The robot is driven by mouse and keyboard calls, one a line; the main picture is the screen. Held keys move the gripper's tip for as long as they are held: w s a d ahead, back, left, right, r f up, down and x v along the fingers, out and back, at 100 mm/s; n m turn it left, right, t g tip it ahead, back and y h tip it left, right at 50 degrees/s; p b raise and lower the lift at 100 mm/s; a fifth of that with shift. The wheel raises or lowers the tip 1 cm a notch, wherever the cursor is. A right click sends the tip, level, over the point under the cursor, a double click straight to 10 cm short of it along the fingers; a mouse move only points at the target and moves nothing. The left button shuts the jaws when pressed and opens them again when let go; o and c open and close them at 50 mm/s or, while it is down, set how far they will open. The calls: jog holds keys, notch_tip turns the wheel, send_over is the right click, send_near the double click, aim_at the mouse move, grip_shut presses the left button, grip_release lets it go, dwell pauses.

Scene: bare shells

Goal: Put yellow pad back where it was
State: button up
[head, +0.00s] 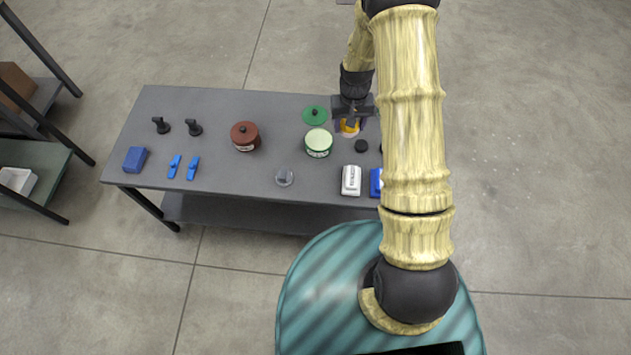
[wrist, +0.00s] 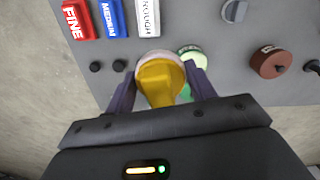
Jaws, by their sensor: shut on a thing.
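The yellow pad (wrist: 160,82) is round with a pale rim. It sits between the two fingers of my gripper (wrist: 160,76), which is shut on it. In the head view my gripper (head: 352,106) is over the back right part of the grey table (head: 230,184), with a bit of the yellow pad (head: 349,127) showing below it. The frames do not show clearly whether the pad touches the table.
A pale green tin (head: 318,142) and a green lid (head: 315,115) are left of my gripper. A small black knob (head: 361,146) and a white ROUGH block (head: 351,180) stand nearer the front. A brown pot (head: 245,136) and blue pieces (head: 174,166) lie further left.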

jog(key=s+a+f+m+b, duration=0.2)
jog(key=a+f+b, duration=0.8)
jog(key=f+b, duration=0.6)
jog(key=b, duration=0.6)
jog(key=shift+s+a, duration=0.2)
jog(key=shift+s, duration=0.2)
send_over(314, 182)
jog(key=shift+s+f, duration=0.1)
jog(key=shift+f, duration=3)
jog(key=shift+f, duration=1.85)
jog(key=shift+b, duration=0.3)
